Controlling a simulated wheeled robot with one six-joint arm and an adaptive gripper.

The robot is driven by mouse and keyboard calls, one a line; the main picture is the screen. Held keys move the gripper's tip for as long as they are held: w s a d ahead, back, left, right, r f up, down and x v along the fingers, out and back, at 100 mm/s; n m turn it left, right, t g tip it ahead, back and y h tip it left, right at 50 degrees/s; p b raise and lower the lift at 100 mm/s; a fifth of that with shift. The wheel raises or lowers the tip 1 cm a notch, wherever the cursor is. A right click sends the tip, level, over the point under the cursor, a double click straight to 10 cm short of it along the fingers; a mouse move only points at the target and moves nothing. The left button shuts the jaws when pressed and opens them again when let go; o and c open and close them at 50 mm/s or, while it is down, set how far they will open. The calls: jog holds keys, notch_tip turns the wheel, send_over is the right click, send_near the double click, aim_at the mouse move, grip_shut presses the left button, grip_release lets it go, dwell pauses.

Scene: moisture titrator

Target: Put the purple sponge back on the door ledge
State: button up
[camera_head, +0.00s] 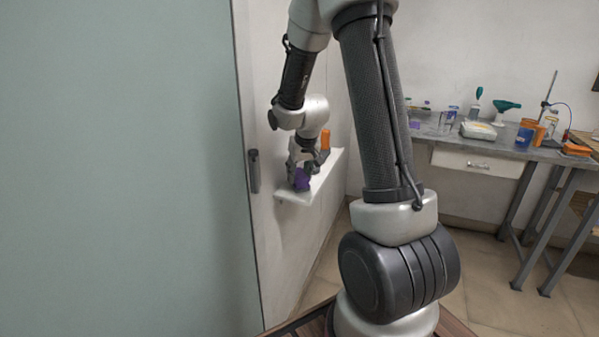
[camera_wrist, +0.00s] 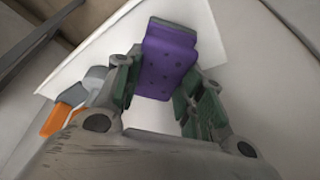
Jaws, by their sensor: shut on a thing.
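The purple sponge (camera_head: 301,180) is at the near end of the white door ledge (camera_head: 321,177) in the head view. My gripper (camera_head: 300,168) is over it, with its fingers pointing down at the ledge. In the wrist view the sponge (camera_wrist: 168,62) sits between the two green-padded fingers of my gripper (camera_wrist: 160,88), which is shut on it. The white ledge (camera_wrist: 98,64) lies behind and below the sponge. I cannot tell whether the sponge's underside touches the ledge.
An orange object (camera_head: 325,140) stands farther along the ledge, with a grey item beside it in the wrist view. A door handle (camera_head: 254,170) is left of the ledge. A lab bench (camera_head: 455,144) with bottles, cups and a tray stands at the right.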

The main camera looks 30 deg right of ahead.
jog(key=shift+f, duration=0.4)
dwell(0.3)
jog(key=o, duration=1.2)
jog(key=shift+r, duration=0.1)
jog(key=shift+v, duration=3.9)
jog(key=v, duration=1.2)
